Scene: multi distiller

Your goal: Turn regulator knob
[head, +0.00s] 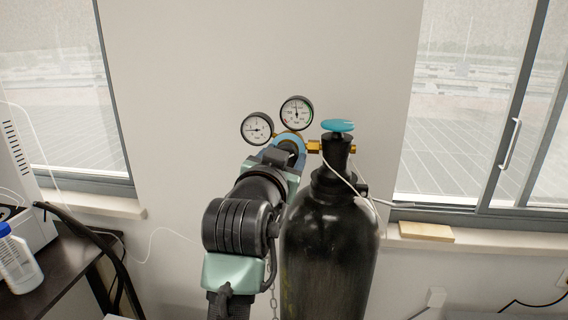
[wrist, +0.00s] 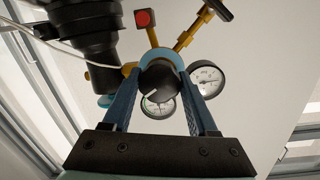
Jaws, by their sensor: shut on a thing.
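The regulator knob (wrist: 158,82) is a round black knob with a pale line on its face. It sits at the middle of the wrist view, between the two blue fingers of my gripper (wrist: 158,88). The fingers are shut on its sides. In the head view my gripper (head: 288,143) reaches the regulator below the gauges and hides the knob. Two white round gauges, a left one (head: 257,128) and a right one (head: 296,112), stand above it. The brass fitting (head: 314,147) joins the regulator to the cylinder valve.
A tall black gas cylinder (head: 329,250) with a teal valve handle (head: 338,126) stands close to the right of my arm. A white line loops around its neck. A dark table (head: 62,262) with a bottle (head: 18,262) is at left. Windows flank the bare wall (head: 190,60).

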